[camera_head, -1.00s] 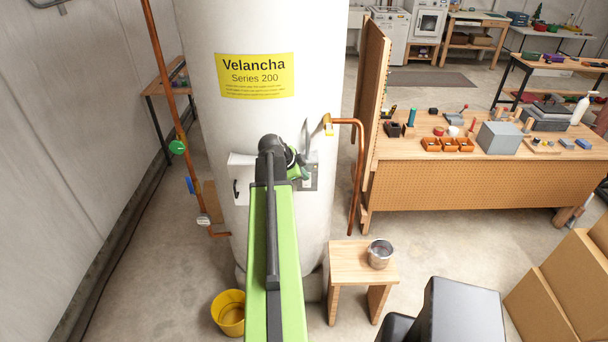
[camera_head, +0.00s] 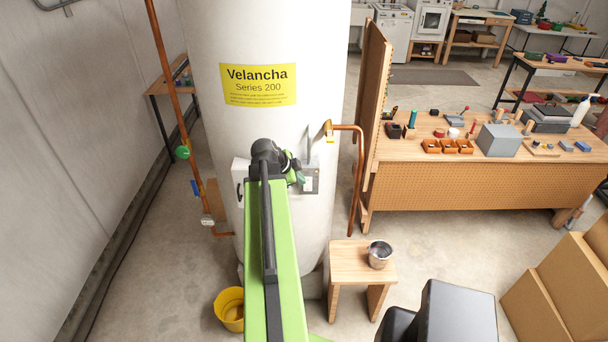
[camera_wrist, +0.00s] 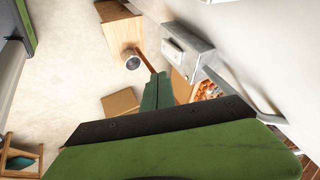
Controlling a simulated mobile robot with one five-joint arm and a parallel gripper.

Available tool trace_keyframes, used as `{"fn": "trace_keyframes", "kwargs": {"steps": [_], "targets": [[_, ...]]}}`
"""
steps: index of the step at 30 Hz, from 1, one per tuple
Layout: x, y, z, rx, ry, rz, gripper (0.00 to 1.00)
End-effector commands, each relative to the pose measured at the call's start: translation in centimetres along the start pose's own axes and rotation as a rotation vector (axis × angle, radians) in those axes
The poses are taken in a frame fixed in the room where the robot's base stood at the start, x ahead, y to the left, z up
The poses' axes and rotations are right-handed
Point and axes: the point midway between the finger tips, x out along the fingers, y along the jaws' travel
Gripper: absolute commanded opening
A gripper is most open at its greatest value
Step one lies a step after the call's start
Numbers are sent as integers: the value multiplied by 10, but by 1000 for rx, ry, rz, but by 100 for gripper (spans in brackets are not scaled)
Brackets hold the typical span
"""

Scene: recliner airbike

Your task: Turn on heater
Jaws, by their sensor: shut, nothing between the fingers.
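The heater is a tall white tank (camera_head: 270,50) with a yellow "Velancha Series 200" label (camera_head: 258,85). A grey switch box (camera_head: 310,180) is on its front and also shows in the wrist view (camera_wrist: 187,48). A grey lever (camera_head: 308,140) on the box's side points up; it shows as a long bar in the wrist view (camera_wrist: 240,95). My gripper (camera_head: 301,178) is just left of the box in the head view, in front of the tank. In the wrist view its green fingers (camera_wrist: 158,88) are together and empty. Whether they touch the box cannot be told.
A copper pipe (camera_head: 358,180) runs down right of the box. A wooden stool (camera_head: 345,262) with a metal can (camera_head: 379,254) stands below right. A yellow bucket (camera_head: 230,309) is on the floor at left. A workbench (camera_head: 470,190) stands at right.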

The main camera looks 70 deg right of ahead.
Motion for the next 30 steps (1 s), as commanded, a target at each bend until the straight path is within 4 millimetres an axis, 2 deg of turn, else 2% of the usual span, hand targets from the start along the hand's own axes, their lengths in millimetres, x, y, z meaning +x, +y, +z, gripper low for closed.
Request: {"fn": "trace_keyframes", "kwargs": {"steps": [1, 6, 24, 26, 29, 30], "targets": [[-24, -6, -6, -2, -1, 0, 0], [-51, -8, -4, -1, -1, 1, 0], [-53, -7, 1, -3, -2, -1, 0], [-52, -7, 14, -17, -8, -9, 0], [-54, -6, 67, -78, -37, -43, 0], [-57, -4, 99, -116, -55, -63, 0]]}}
